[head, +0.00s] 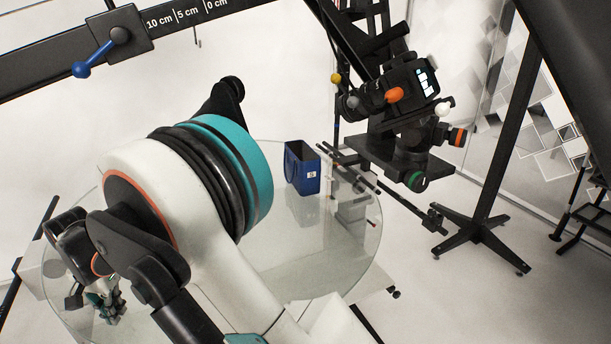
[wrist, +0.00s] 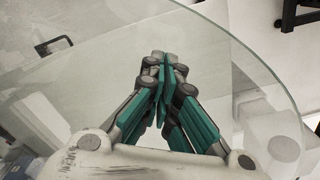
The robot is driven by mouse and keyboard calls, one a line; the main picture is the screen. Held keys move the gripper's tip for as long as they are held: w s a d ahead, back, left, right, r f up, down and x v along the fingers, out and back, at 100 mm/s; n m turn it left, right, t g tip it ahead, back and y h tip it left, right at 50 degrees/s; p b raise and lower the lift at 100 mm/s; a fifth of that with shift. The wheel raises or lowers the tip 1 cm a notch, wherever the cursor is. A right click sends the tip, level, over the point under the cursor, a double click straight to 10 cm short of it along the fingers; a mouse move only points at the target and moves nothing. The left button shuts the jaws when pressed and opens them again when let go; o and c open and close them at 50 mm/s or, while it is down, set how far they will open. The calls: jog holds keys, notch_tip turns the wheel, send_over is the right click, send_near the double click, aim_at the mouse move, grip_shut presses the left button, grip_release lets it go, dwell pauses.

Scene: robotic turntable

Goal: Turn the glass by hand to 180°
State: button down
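The glass is a large round clear turntable plate (head: 335,265), seen in the head view partly behind my arm. Its curved rim shows in the wrist view, with the clear glass (wrist: 110,45) spreading to the left. My gripper (head: 110,308) is at the lower left of the head view, over the near left part of the glass. In the wrist view my gripper (wrist: 164,68) has its teal and grey fingers together, with nothing visible between them. The fingertips appear inside the rim. I cannot tell whether they touch the glass.
A blue box (head: 302,168) with a small white label stands on the far part of the glass. A camera (head: 405,90) on a black stand is beyond the glass to the right. A black beam with a centimetre scale (head: 185,15) crosses the top left.

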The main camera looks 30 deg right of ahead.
jog(key=shift+w+a, duration=0.95)
jog(key=shift+a, duration=0.1)
jog(key=shift+w+a, duration=0.1)
jog(key=shift+w+a, duration=0.5)
jog(key=shift+w, duration=0.05)
jog(key=shift+r, duration=0.1)
dwell(0.4)
jog(key=shift+r+p, duration=1.7)
jog(key=shift+r, duration=1.25)
